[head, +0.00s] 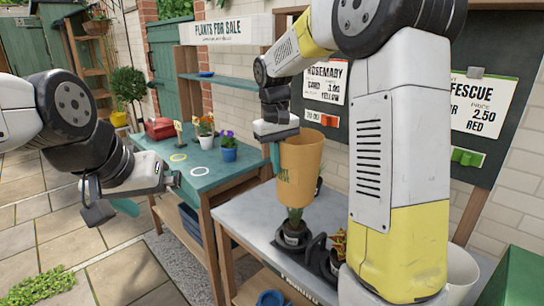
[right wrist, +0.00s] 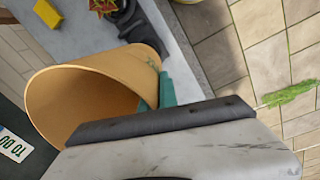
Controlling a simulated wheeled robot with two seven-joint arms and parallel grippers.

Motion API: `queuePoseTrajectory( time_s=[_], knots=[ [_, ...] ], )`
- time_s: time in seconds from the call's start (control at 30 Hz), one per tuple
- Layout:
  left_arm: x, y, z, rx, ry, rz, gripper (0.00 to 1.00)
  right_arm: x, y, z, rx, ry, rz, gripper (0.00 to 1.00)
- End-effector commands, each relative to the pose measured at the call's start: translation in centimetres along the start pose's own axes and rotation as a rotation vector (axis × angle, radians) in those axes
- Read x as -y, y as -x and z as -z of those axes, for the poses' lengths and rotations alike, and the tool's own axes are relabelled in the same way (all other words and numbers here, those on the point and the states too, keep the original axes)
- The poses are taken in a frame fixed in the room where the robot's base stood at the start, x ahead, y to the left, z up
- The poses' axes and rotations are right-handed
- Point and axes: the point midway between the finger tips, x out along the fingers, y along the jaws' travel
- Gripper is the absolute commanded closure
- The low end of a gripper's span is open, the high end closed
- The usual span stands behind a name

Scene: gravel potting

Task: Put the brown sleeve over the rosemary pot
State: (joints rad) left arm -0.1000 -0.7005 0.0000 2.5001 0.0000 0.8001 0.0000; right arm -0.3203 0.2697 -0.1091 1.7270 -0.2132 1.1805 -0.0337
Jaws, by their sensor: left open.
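The brown sleeve (head: 300,165), an open tapered cone, hangs upright above the grey bench in the head view. My right gripper (head: 275,155) is shut on its left side. In the right wrist view the sleeve (right wrist: 85,100) shows its wide open mouth, with a teal finger (right wrist: 167,92) against its wall. The rosemary pot (head: 292,236), small and dark with a pale label, stands on the bench just below the sleeve's narrow end. Green foliage shows between them; whether its tips are inside the sleeve is hidden. My left gripper (head: 150,193) is open and empty, left of the green table.
A dark holder (head: 318,255) with a red-leaved plant (head: 340,243) stands right of the rosemary. A white pot (head: 461,270) is at the bench's right. The green table (head: 205,180) bears a blue pot (head: 229,154) and other plants. The bench's left part is clear.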

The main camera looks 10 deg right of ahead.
Motion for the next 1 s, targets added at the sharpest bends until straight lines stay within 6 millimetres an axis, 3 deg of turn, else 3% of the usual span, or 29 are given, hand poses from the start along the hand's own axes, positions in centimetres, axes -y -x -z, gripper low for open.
queuePoseTrajectory(
  time_s=[1.0],
  knots=[
    [0.0, 0.0, 0.0, 0.000, 0.000, 0.000, 0.00, 0.7, -10.3, 0.0, 0.003, 0.000, 0.000, 1.00]
  ],
)
